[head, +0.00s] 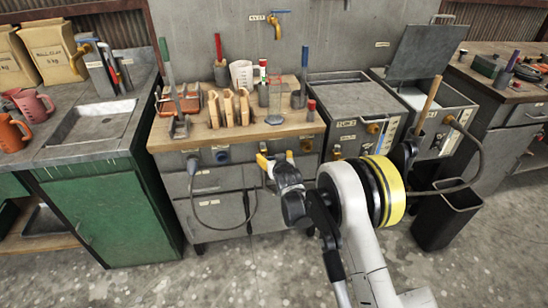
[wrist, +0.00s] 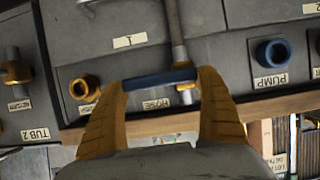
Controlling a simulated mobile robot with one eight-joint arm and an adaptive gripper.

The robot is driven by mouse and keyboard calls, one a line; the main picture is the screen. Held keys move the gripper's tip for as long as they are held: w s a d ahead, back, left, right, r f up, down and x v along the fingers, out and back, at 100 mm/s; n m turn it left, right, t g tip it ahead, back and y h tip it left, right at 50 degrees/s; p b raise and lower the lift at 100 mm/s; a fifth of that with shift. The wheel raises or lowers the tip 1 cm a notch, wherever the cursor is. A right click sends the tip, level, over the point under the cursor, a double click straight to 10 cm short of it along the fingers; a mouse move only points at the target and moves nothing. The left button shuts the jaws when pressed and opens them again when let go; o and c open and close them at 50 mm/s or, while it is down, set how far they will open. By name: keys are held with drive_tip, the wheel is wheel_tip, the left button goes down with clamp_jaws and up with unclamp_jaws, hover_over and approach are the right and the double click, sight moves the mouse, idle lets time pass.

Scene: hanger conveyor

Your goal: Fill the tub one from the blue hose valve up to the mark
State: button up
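In the wrist view the blue handle of the valve (wrist: 160,78) lies crosswise between my gripper's fingertips (wrist: 162,88), above a label that reads HOSE. The yellow fingers stand wide apart, one at each end of the handle; I cannot tell whether they touch it. In the head view my gripper (head: 276,158) is at the bench front, and the handle is not clear there. Two grey metal tubs stand right of the bench: a nearer one (head: 348,93) and one with a raised lid (head: 446,97). I cannot read which is tub one. The mark is not visible.
A blue PUMP knob (wrist: 273,52) is right of the valve in the wrist view. A dark hose (head: 212,203) hangs before the bench. Tools and a measuring jug (head: 241,74) stand on the benchtop (head: 215,135). A black bin (head: 446,215) stands on the floor.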

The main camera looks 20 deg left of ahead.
drive_tip(key=shift+s+a+r+n+t+h, duration=0.1)
drive_tip(key=shift+r+n+t+h, duration=0.2)
drive_tip(key=shift+n, duration=0.3)
drive_tip(key=shift+s+a+r+n+t+h, duration=0.1)
drive_tip(key=shift+r+n+t+h, duration=0.1)
drive_tip(key=shift+n+h, duration=0.3)
drive_tip(key=o, duration=1.3)
drive_tip(key=shift+c, duration=0.2)
drive_tip(key=v, duration=1.2)
drive_tip(key=shift+d, duration=0.2)
